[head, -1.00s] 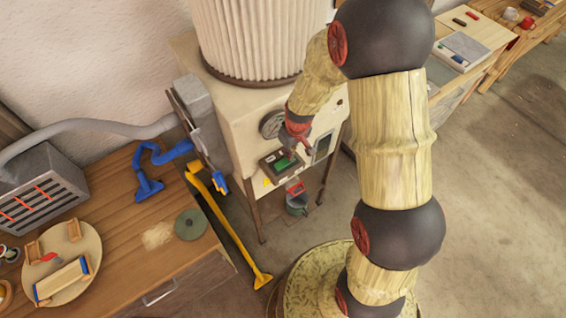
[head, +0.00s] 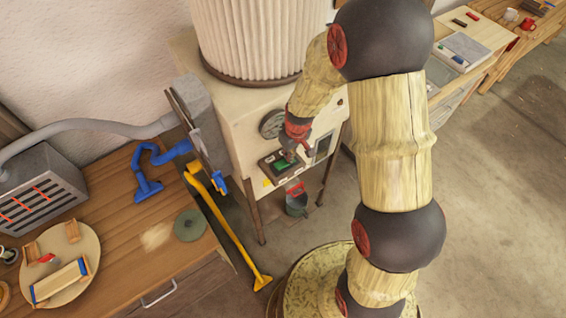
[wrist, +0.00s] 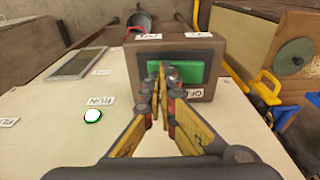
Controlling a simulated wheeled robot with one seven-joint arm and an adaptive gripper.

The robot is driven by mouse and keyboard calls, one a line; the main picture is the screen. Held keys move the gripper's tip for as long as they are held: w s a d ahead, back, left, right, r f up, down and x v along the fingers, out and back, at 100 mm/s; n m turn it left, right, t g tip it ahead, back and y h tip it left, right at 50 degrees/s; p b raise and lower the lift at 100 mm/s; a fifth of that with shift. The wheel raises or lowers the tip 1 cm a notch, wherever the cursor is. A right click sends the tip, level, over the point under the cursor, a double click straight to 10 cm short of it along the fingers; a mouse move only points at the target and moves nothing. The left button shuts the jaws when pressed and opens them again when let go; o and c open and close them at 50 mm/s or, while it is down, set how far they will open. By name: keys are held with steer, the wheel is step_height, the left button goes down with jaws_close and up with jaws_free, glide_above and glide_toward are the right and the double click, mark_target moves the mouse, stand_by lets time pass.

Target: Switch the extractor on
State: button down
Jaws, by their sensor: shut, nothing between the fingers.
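The extractor (head: 238,120) is a cream cabinet on legs with a pleated white filter (head: 255,35) on top. On its front is a dark brown switch box with a green push plate (head: 282,166). In the wrist view the box (wrist: 140,68) has a recessed green plate (wrist: 193,72) and small white labels. My gripper (wrist: 158,70) is shut and empty, its tips in front of the green plate and overlapping it; contact cannot be told. A round lamp (wrist: 93,116) beside a RUN label looks bright white with a green rim. In the head view my gripper (head: 292,156) is at the box.
A grey bucket (head: 296,203) hangs below the box. A round gauge (head: 271,124) sits above it. A yellow floor tool (head: 228,228) leans between the cabinet and the wooden bench (head: 120,225) at left. Open floor lies to the right.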

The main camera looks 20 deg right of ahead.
step_height(320, 180, up, 7)
steer(key=p, duration=0.3)
steer(key=shift+p, duration=0.35)
stand_by(0.6)
steer(key=shift+s+f+m+g, duration=0.1)
steer(key=shift+s+m+g, duration=0.2)
steer(key=shift+s, duration=0.1)
steer(key=s+r+m+t+b, duration=0.1)
steer(key=s+t+b, duration=0.1)
steer(key=s+b, duration=0.8)
steer(key=s+r+m+t+b, duration=0.2)
steer(key=s+b, duration=0.9)
steer(key=b, duration=0.5)
steer(key=shift+r+h, duration=0.3)
